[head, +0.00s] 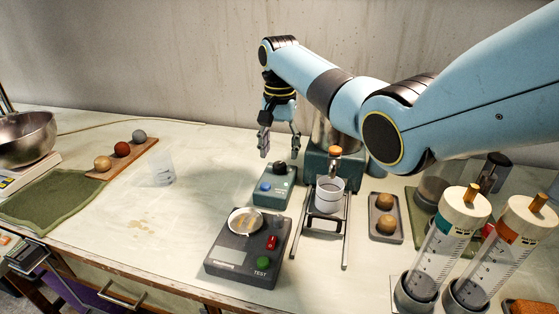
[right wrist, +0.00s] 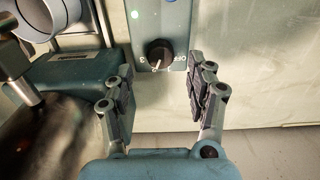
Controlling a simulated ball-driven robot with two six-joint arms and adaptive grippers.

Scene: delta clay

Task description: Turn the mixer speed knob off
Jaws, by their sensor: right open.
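The mixer speed knob (head: 280,168) is a black round knob at the far end of the small teal control box (head: 272,190), which also has a blue button. In the right wrist view the knob (right wrist: 159,53) sits between and beyond my open fingers, with OFF printed at its right and numbers around its lower and left side. Its white mark seems to point down, toward the numbers and away from OFF. My right gripper (head: 280,148) hangs fingers-down just above the knob, open and empty; it also shows in the right wrist view (right wrist: 163,85). My left gripper is out of view.
The teal mixer base (head: 333,178) with its metal vessel stands close right of my right gripper. A clear cup (head: 161,168) stands left; the table between is open.

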